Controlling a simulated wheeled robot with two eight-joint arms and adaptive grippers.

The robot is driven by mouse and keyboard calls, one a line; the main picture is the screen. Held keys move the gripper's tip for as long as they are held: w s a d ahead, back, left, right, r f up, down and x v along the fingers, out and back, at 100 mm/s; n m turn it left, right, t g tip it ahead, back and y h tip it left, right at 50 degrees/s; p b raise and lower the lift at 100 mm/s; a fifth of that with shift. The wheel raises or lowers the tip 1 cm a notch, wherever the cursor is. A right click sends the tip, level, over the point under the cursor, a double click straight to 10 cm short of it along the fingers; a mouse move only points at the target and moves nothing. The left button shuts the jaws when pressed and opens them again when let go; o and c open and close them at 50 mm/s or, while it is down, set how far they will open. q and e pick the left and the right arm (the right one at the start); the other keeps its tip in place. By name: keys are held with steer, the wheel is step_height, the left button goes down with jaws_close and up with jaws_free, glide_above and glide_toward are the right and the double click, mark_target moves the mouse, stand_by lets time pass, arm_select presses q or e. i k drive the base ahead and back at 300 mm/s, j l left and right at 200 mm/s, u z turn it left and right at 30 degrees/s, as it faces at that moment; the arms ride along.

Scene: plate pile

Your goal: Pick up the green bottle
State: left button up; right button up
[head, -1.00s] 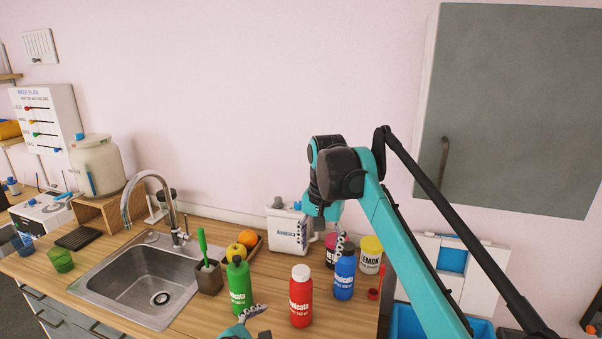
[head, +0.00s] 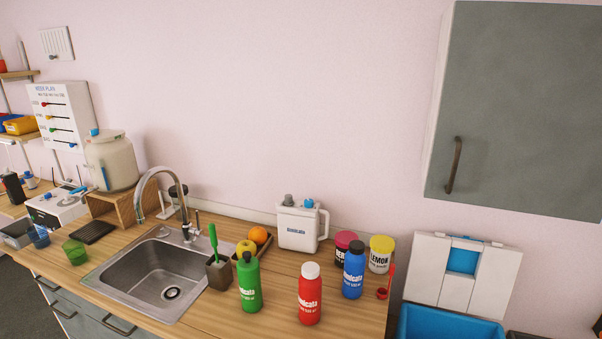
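The green bottle (head: 249,284) stands upright on the wooden counter (head: 213,320), to the right of the sink.
The sink (head: 128,277) and tap (head: 152,178) are left of the brush holder (head: 219,274). The red bottle (head: 310,296), blue bottle (head: 353,270), yellow tub (head: 381,255) and white canister (head: 297,230) stand on the right. A wall cabinet (head: 520,110) hangs above at right.

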mark_target(250, 277)
steer(key=i+j, duration=0.1)
steer(key=j, duration=0.25)
steer(key=i+j, duration=0.1)
steer(key=j, duration=0.25)
steer(key=i+j, duration=0.1)
steer(key=j, duration=0.25)
steer(key=i+j, duration=0.1)
steer(key=j, duration=0.25)
